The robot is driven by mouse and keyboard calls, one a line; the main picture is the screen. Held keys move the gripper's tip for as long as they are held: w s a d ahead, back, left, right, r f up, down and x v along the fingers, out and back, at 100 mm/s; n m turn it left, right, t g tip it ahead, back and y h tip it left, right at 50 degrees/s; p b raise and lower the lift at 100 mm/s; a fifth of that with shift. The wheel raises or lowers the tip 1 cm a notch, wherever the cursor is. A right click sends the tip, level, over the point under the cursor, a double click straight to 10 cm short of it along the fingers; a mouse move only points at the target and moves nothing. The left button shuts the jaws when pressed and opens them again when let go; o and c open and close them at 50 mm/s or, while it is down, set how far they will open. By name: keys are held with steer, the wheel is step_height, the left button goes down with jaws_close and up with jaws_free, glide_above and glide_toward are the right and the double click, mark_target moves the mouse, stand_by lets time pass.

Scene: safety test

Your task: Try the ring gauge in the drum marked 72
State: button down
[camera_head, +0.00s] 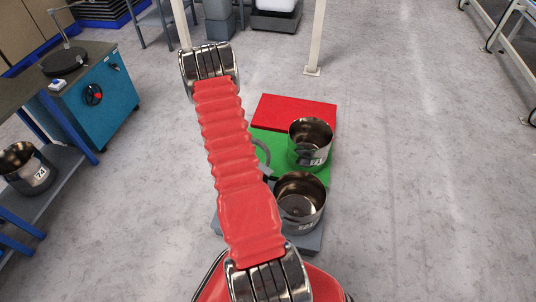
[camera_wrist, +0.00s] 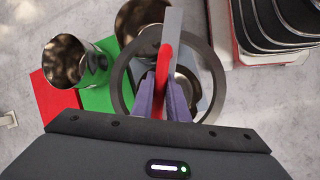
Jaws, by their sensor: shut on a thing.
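My gripper (camera_wrist: 163,102), with purple fingers, is shut on the red grip of the ring gauge (camera_wrist: 120,84). The gauge is a grey ring with a flat bar across it. In the head view part of the ring (camera_head: 263,153) shows beside my red arm, which hides my gripper. A metal drum (camera_head: 310,133) stands on a green pad, and another drum (camera_head: 299,201) on a grey pad. Their labels start with 7; I cannot read the second digits surely. In the wrist view the ring overlaps the grey pad (camera_wrist: 206,88), and I cannot tell its height.
A red pad (camera_head: 295,108) lies behind the green pad (camera_head: 268,140). Another labelled drum (camera_head: 28,170) stands on the shelf under the bench at left. A blue cabinet (camera_head: 100,95) stands there too. A white post (camera_head: 316,40) rises at the back.

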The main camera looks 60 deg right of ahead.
steer(key=w+a+r+n, duration=0.1)
steer(key=w+a+r, duration=0.5)
steer(key=w+a, duration=0.4)
steer(key=w+a+r+n, duration=0.1)
steer(key=w+a+r, duration=0.55)
steer(key=a, duration=0.55)
steer(key=w+a+r, duration=0.1)
steer(key=a+r, duration=0.2)
steer(key=a, duration=0.5)
steer(key=w+a+r+n+h, duration=0.1)
steer(key=a+r, duration=0.3)
steer(key=a, duration=0.5)
steer(key=w+a+r, duration=0.2)
steer(key=a+r, duration=0.2)
steer(key=a, duration=0.4)
steer(key=shift+w+a+n+t, duration=0.2)
steer(key=shift+a+n+t, duration=0.1)
steer(key=shift+a+t, duration=0.1)
steer(key=shift+s, duration=0.15)
